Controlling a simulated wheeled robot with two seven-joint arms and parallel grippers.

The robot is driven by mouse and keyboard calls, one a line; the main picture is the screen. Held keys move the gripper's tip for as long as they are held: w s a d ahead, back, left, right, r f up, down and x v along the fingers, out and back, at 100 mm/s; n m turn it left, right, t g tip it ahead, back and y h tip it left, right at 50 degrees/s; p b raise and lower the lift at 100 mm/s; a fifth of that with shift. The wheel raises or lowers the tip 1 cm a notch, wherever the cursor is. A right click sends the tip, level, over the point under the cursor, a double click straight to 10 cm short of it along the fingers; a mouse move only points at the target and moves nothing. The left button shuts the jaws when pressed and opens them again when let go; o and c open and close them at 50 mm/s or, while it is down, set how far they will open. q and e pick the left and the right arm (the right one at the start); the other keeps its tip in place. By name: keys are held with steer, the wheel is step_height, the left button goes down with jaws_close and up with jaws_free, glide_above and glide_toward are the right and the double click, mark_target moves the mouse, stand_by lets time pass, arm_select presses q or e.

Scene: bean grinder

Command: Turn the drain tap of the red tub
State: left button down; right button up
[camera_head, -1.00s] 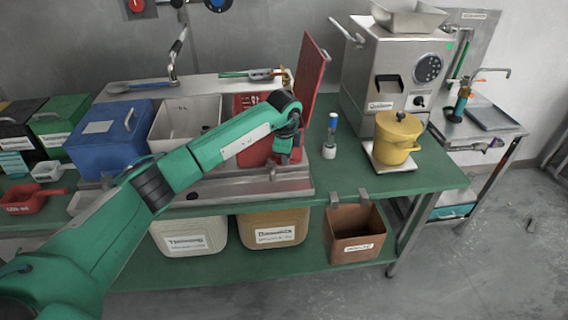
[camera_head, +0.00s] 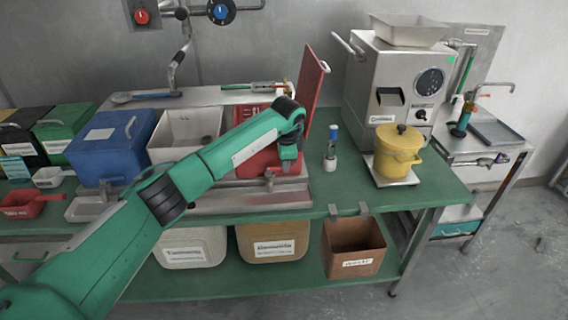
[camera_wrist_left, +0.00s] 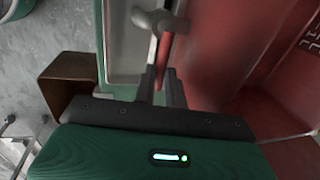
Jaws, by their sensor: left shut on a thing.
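The red tub (camera_head: 253,162) sits in the metal bench tray, partly hidden behind my left forearm. Its red lid (camera_head: 314,78) stands open on the right. A grey metal tap (camera_head: 270,178) shows low at the tub's front; in the left wrist view a grey rounded fitting (camera_wrist_left: 158,21) lies just beyond the fingertips. My left gripper (camera_wrist_left: 161,83) is beside the red wall, with its fingers close together around a thin reddish piece, seemingly the tap's handle. The grip itself is hidden in the head view, where the wrist hangs over the tub's front right. My right gripper is not in view.
A white tub (camera_head: 186,131) and a blue tub (camera_head: 108,150) stand left of the red one. A blue-capped bottle (camera_head: 331,150), a yellow pot (camera_head: 397,155) and a steel grinder (camera_head: 392,85) stand to the right. Bins (camera_head: 275,243) sit on the lower shelf.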

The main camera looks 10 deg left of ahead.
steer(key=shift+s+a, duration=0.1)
arm_select(q)
steer(key=c, duration=1.5)
jaws_free()
steer(key=shift+o, duration=0.2)
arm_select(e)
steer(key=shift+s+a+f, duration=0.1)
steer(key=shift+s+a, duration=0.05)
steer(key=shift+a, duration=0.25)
arm_select(q)
steer(key=shift+r, duration=0.1)
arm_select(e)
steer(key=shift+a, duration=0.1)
arm_select(q)
step_height(320, 180, up, 13)
steer(key=s+b, duration=0.2)
steer(key=shift+s+d+r, duration=0.2)
steer(key=shift+s+d, duration=0.05)
steer(key=shift+d, duration=0.15)
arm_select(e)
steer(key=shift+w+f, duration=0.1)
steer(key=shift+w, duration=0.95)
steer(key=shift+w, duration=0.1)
